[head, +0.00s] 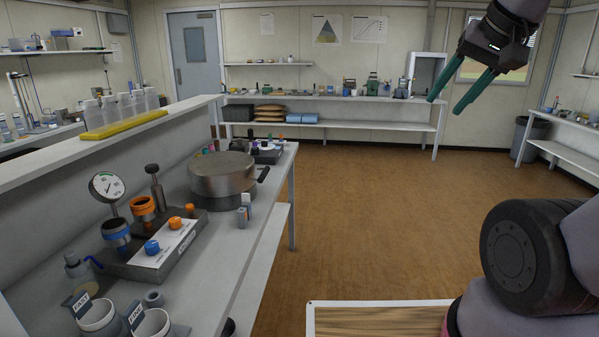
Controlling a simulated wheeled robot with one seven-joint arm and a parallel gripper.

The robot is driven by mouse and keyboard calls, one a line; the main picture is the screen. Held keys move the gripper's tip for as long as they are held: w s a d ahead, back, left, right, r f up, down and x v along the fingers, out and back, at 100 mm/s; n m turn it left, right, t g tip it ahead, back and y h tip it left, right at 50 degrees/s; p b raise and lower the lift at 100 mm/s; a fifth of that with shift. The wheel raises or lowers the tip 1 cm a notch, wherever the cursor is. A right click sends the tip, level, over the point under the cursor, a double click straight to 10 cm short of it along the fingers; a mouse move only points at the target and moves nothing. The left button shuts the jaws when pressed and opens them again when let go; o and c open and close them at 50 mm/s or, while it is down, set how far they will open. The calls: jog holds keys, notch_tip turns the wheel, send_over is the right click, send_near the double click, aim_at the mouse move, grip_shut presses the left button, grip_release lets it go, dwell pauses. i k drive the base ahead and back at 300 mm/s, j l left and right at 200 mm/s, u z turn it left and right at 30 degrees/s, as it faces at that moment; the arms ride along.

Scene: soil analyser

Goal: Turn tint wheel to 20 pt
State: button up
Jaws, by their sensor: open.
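My gripper (444,106) is raised at the upper right, its two green fingers apart and empty. It is over the open floor, well away from the bench on the left. I cannot tell which thing is the tint wheel, and no 20 pt mark is readable. The grey apparatus (190,222) on the left bench has blue (152,247) and orange (175,223) knobs on a white label panel. A round dial gauge (106,186) stands behind it. A small dark device (267,153) sits farther along the bench, its details too small to read.
A large round metal pot (222,176) stands on the left bench (215,283). Labelled white cups (97,314) are at its near end. A raised shelf (60,152) runs behind. The brown floor (372,215) is clear; a wood-topped surface (375,321) is at the bottom.

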aim_at(264, 146)
jog(key=i+u, duration=0.2)
jog(key=i, duration=0.3)
jog(key=i+l+u, duration=0.2)
jog(key=i, duration=0.35)
jog(key=i+l+u, duration=0.2)
jog(key=i, duration=0.3)
jog(key=i+l+u, duration=0.2)
jog(key=i+l, duration=0.15)
jog(key=i, duration=0.15)
